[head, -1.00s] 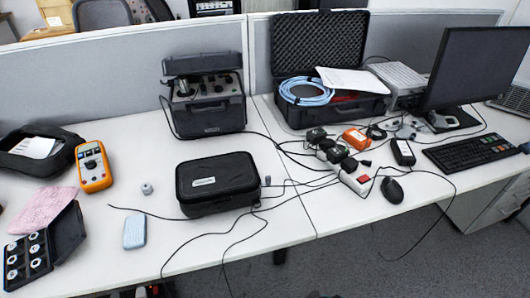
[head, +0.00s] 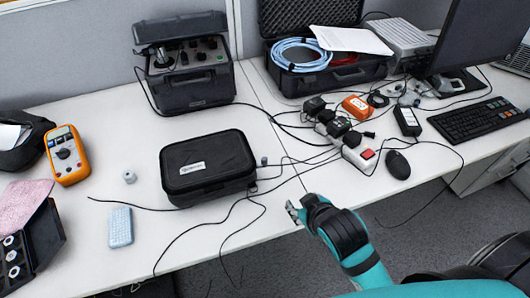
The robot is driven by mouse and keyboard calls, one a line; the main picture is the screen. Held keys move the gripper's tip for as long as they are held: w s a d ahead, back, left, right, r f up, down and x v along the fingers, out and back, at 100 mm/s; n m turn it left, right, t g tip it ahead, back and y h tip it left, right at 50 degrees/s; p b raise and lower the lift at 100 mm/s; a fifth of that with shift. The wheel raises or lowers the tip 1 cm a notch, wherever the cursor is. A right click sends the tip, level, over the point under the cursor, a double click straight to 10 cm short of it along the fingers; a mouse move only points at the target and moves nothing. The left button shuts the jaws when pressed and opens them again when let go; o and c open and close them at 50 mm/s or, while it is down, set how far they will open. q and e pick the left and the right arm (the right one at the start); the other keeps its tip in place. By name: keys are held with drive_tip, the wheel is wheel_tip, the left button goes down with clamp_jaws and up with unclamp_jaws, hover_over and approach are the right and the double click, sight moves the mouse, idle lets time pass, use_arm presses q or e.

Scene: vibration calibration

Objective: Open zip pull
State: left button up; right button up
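A black zip case (head: 215,182) with a small white label lies closed on the white desk, in the middle of the head view. A zip pull cannot be made out clearly; a small dark piece (head: 264,161) stands by the case's right side. My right gripper (head: 294,211) is at the desk's front edge, to the right of and nearer than the case, apart from it. Its grey fingertips point left, and their gap is too small to judge. My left gripper is not in view.
Black cables run across the desk around the case's front and right. A power strip (head: 359,157) with plugs and a mouse (head: 397,165) are to the right. A multimeter (head: 65,155), small white cylinder (head: 129,177) and pale blue block (head: 120,227) are left. A large control box (head: 190,88) stands behind.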

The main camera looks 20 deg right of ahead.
drive_tip(key=w+a+r+n+t+y, duration=0.2)
drive_tip(key=w+a+r+n+t, duration=0.35)
drive_tip(key=r, duration=0.55)
drive_tip(key=w+a+r+n+t+y, duration=0.2)
drive_tip(key=w+r+t, duration=0.4)
drive_tip(key=w+r, duration=0.35)
drive_tip(key=s+a+r+n+y, duration=0.1)
drive_tip(key=a+r+n+y, duration=0.7)
drive_tip(key=r+n+y, duration=0.25)
drive_tip(key=s+a+r+n+g+y, duration=0.1)
drive_tip(key=s+a+n+g+y, duration=0.4)
drive_tip(key=n+g, duration=0.55)
drive_tip(key=s+a+r+n+g+y, duration=0.25)
drive_tip(key=a+n+g, duration=0.45)
drive_tip(key=n, duration=0.6)
drive_tip(key=n+g+h, duration=0.2)
drive_tip(key=n+h, duration=0.7)
drive_tip(key=h, duration=1.3)
approach(265, 158)
use_arm(q)
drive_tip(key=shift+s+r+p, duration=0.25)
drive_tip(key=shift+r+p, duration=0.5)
drive_tip(key=shift+p, duration=0.05)
use_arm(e)
drive_tip(key=f, duration=0.9)
drive_tip(key=shift+w+d+f, duration=0.1)
drive_tip(key=shift+w+d, duration=0.05)
drive_tip(key=shift+d, duration=0.05)
